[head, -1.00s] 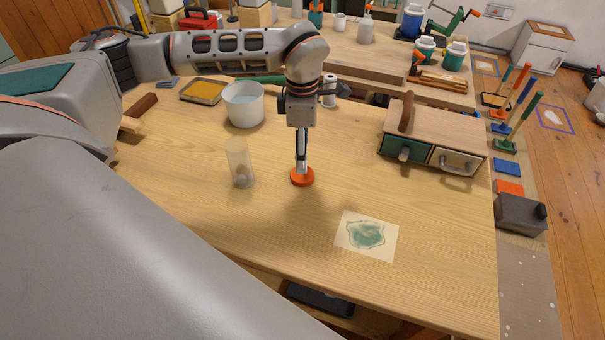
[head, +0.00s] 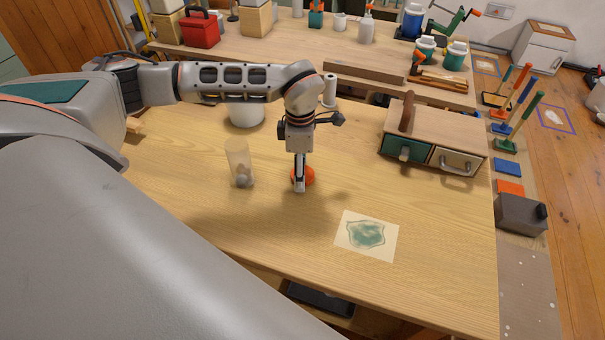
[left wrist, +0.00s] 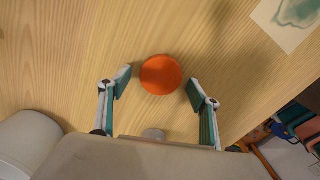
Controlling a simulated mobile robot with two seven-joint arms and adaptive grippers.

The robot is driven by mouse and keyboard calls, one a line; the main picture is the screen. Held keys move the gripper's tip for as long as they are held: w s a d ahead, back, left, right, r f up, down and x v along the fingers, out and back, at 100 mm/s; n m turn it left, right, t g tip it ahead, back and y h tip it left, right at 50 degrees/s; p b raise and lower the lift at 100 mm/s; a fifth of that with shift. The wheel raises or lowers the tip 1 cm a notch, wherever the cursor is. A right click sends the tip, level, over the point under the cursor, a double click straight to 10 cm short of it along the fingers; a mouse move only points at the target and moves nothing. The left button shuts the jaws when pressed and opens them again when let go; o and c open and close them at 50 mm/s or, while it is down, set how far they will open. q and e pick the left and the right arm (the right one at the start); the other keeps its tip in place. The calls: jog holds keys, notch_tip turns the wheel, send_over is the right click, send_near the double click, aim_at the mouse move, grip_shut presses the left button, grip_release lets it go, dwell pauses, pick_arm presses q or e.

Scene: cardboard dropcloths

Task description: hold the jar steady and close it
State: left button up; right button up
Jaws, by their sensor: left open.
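A clear jar (head: 239,163) stands upright on the wooden table, with something small and pale at its bottom; its top looks uncovered. A round orange lid (head: 309,176) lies on the table to the right of the jar. My left gripper (head: 299,187) is low over the table at the lid, partly covering it in the head view. In the left wrist view, the lid (left wrist: 160,75) sits between the open fingertips (left wrist: 158,80), with a gap on both sides. My right gripper is in neither view.
A sheet with a green blot (head: 367,236) lies at the front right of the table. A drawer box (head: 432,138) stands at the right rear, and a white pot (head: 246,113) is behind the jar. The table around the lid is clear.

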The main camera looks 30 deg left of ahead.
pick_arm(q)
jog(key=c, duration=0.8)
jog(key=shift+r, duration=0.1)
notch_tip(320, 180, up, 20)
jog(key=shift+f+p, duration=0.1)
jog(key=shift+p, duration=0.3)
